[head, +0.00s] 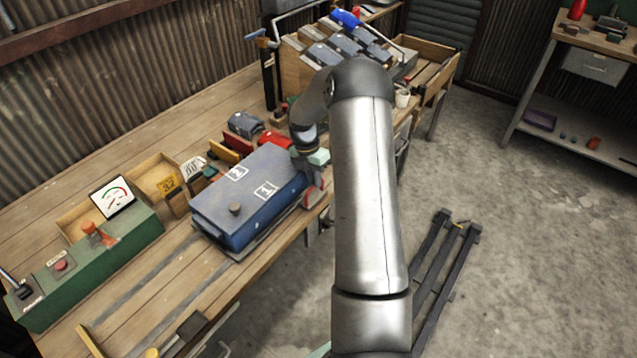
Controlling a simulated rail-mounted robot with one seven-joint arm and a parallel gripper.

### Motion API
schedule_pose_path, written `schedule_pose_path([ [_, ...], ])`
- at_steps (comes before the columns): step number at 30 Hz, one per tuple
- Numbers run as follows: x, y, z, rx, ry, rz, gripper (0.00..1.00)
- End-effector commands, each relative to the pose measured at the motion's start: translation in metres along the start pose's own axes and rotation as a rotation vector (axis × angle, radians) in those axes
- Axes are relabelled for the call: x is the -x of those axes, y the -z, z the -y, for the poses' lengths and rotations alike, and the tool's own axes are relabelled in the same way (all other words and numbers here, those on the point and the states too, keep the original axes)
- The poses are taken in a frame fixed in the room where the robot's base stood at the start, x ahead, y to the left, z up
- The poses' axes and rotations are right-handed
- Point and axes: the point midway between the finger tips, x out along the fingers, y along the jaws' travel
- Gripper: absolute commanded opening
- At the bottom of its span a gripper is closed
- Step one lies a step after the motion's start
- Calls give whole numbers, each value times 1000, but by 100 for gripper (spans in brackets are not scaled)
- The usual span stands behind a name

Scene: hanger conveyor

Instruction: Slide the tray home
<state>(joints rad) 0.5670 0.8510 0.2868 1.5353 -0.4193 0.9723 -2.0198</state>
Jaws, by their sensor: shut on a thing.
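A blue box (250,200) with white labels 2 and 1 and a dark knob on its lid sits on the bench. A thin grey tray-like base (238,253) shows under its front edge, with flat rails on the bench to its left. My gripper (314,178) reaches down at the box's right end, beside a red handle-like part (311,197). It appears shut on that part, but the contact is small and partly hidden by my wrist and arm.
A green control box (90,262) with a gauge stands at the left. Small blocks and wooden bins (160,172) line the bench behind the blue box. A rack of blue-topped pieces (325,55) stands at the back. The rail strip left of the box looks clear.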

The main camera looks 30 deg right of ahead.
Motion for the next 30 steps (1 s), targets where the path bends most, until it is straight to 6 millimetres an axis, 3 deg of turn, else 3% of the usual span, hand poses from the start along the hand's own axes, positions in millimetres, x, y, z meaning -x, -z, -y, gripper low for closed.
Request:
schedule_pose_path([
  [14,3,-4,-3,6,-3,9,0],
  [15,3,-5,-3,6,-3,9,19],
  [25,3,-2,-4,8,-1,5,20],
  [30,21,-3,-4,7,-3,7,20],
])
